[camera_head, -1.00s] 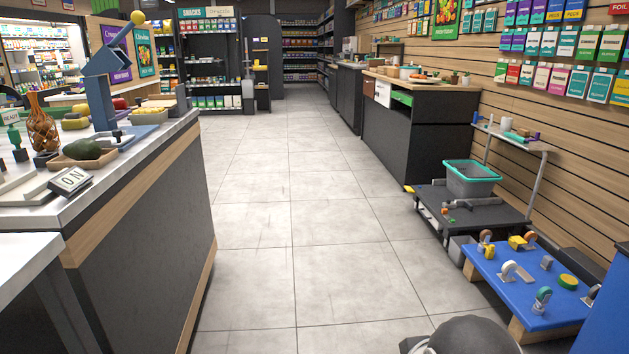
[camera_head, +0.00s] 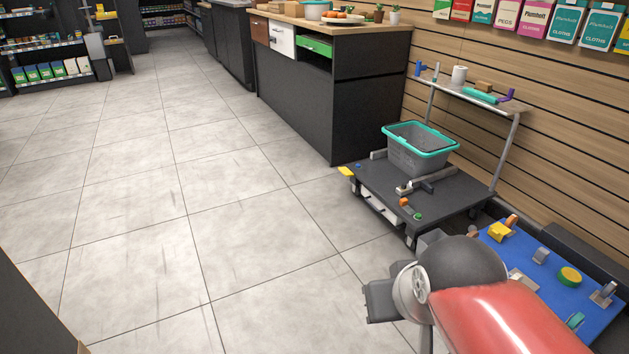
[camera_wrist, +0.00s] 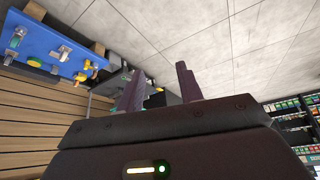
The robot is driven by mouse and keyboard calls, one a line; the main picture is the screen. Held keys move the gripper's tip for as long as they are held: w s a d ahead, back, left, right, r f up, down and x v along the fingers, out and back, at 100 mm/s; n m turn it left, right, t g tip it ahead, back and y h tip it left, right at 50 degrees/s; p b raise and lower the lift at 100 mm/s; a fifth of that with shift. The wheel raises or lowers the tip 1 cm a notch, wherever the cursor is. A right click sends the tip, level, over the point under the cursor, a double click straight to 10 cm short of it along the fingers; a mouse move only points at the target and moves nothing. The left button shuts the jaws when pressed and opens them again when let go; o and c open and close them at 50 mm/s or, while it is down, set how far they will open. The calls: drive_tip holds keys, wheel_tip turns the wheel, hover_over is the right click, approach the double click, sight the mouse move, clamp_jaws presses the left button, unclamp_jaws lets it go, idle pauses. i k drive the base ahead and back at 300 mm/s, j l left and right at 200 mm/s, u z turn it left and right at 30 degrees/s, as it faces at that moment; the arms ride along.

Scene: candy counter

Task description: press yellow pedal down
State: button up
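The yellow pedal (camera_head: 346,171) is a small tab at the front left corner of the low black trolley (camera_head: 370,183), just above the floor. It looks raised at the trolley's edge. My gripper (camera_wrist: 160,78) shows in the wrist view with its two dark fingers apart and nothing held between them. A small yellow spot (camera_wrist: 158,89) shows beyond the gap between the fingers, probably the pedal. My gripper is apart from the pedal. In the head view my arm is at the lower right, and the fingers cannot be made out there.
A grey basket with a teal rim (camera_head: 420,138) and small parts stand on the trolley. A blue board (camera_head: 545,270) with several fixtures, one yellow, lies to the right. A dark counter (camera_head: 300,95) stands behind. The tiled floor (camera_head: 180,220) at left is clear.

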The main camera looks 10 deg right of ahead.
sight(347, 172)
drive_tip(key=i+j+z, duration=0.3)
drive_tip(key=i, duration=0.2)
drive_tip(key=i+u, duration=0.1)
drive_tip(key=i, duration=0.8)
drive_tip(key=i+l+u, duration=0.1)
drive_tip(key=i, duration=0.75)
drive_tip(key=i+l+u, duration=0.1)
drive_tip(key=i, duration=0.8)
